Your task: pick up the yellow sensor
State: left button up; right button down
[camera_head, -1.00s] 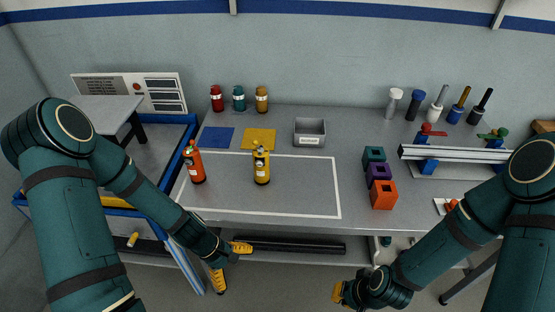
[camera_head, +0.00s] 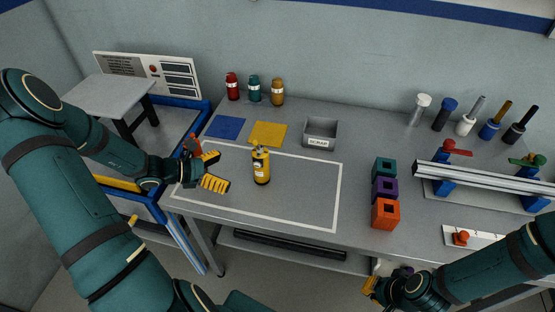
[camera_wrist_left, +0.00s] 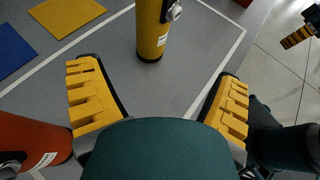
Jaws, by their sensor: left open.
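An orange-red sensor (camera_wrist_left: 30,140) is close beside my left gripper, mostly hidden in the head view. Blue (camera_head: 225,127) and yellow (camera_head: 268,133) mats and a grey scrap bin (camera_head: 320,132) lie behind. Teal, purple and orange blocks (camera_head: 385,214) stand to the right.

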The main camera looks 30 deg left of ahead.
aim_at(262, 167)
pick_arm(q)
jog(key=shift+n+t, duration=0.3)
jog(key=x, duration=0.2)
jog(key=b+x, duration=0.1)
jog(key=x, duration=0.5)
jog(key=shift+w+a+r, duration=0.15)
jog(key=shift+w+a, duration=0.1)
jog(key=shift+w, duration=0.05)
jog(key=x, duration=0.2)
jog(key=b+x, duration=0.1)
jog(key=x, duration=0.1)
jog(key=shift+f, duration=0.3)
jog(key=shift+w+d+f+b, duration=0.15)
jog(key=shift+w+d+b, duration=0.15)
jog(key=shift+w, duration=0.1)
jog(key=c, duration=1.4)
